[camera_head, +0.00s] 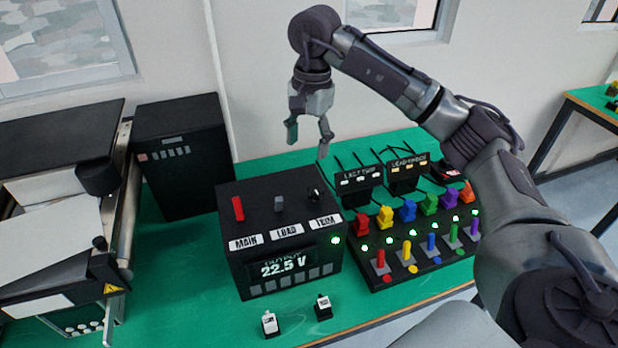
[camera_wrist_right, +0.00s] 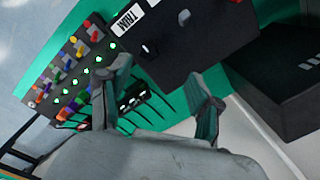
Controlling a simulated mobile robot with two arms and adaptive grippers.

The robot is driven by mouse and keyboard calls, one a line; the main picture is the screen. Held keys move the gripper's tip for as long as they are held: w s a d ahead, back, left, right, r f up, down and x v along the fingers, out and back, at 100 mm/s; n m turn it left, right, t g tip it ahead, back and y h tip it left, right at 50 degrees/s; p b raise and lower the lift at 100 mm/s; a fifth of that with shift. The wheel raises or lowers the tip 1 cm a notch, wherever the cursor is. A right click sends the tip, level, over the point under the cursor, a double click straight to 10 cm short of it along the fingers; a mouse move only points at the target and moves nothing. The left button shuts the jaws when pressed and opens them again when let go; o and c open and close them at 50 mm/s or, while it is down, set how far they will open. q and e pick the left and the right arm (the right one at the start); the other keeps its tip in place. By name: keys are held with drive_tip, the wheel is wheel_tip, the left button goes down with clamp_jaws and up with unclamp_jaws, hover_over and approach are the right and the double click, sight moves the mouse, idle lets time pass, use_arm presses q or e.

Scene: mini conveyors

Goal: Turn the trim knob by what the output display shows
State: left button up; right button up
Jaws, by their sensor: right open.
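The black control box (camera_head: 331,270) stands on the green table. Its output display (camera_head: 284,268) reads 22.5 V. The small dark trim knob (camera_head: 314,194) is on the box top at the right, above the TRIM label (camera_head: 325,221); in the right wrist view the knob (camera_wrist_right: 148,49) is small and its exact angle is hard to read. My right gripper (camera_head: 307,147) is open and empty, raised above and behind the box, apart from the knob. Its spread fingers also show in the right wrist view (camera_wrist_right: 160,82). My left gripper is not in view.
A red MAIN lever (camera_head: 238,208) and a grey LOAD lever (camera_head: 278,204) are beside the knob. Right of the box is a panel of coloured switches (camera_head: 420,262) with green lights. A black cabinet (camera_head: 183,165) and a conveyor (camera_head: 118,215) are at left.

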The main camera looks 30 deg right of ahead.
sight(315, 189)
drive_tip(key=shift+h, duration=0.4)
drive_tip(key=f+p, duration=0.1)
drive_tip(key=f, duration=0.2)
drive_tip(key=d+f+p, duration=0.1)
drive_tip(key=f, duration=0.3)
drive_tip(key=f+p, duration=0.1)
drive_tip(key=f, duration=0.3)
drive_tip(key=shift+s+d+f, duration=0.1)
drive_tip(key=shift+s+d, duration=0.2)
drive_tip(key=shift+d, duration=0.05)
drive_tip(key=shift+w+f+p, duration=0.1)
drive_tip(key=shift+f+p, duration=0.2)
drive_tip(key=shift+f, duration=0.5)
drive_tip(key=c, duration=1.1)
